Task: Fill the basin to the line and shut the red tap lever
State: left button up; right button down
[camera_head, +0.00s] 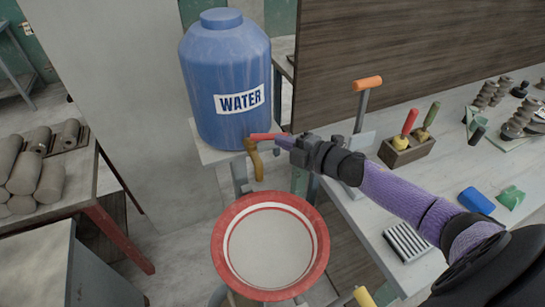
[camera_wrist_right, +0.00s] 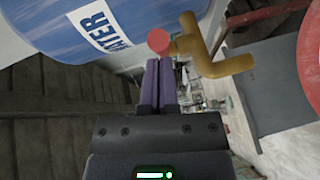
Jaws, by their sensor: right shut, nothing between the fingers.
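A blue tank marked WATER (camera_head: 226,80) stands on a pale stand, with a brass-coloured tap (camera_head: 256,163) at its base. The red tap lever (camera_head: 265,136) lies sideways, pointing right toward my right gripper (camera_head: 284,141). That gripper is shut and empty, its purple fingers at the lever's end. In the right wrist view the lever's round red end (camera_wrist_right: 158,40) is just beyond the closed fingertips (camera_wrist_right: 158,65); contact is unclear. No stream shows; the water level is hard to tell. My left gripper is out of view.
A workbench (camera_head: 362,218) on the right holds a wooden block with tools (camera_head: 405,150), a blue block (camera_head: 476,200) and a ridged white piece (camera_head: 405,242). A table at left carries clay rolls (camera_head: 28,172). A wooden panel (camera_head: 400,50) stands behind.

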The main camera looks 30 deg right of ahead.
jog(key=w+n+y+b, duration=0.1)
jog(key=d+n+g+y+b, duration=0.1)
jog(key=b, duration=0.1)
jog(key=shift+w+d+f, duration=0.1)
jog(key=shift+w+d, duration=0.2)
jog(key=shift+w, duration=0.1)
dwell(0.5)
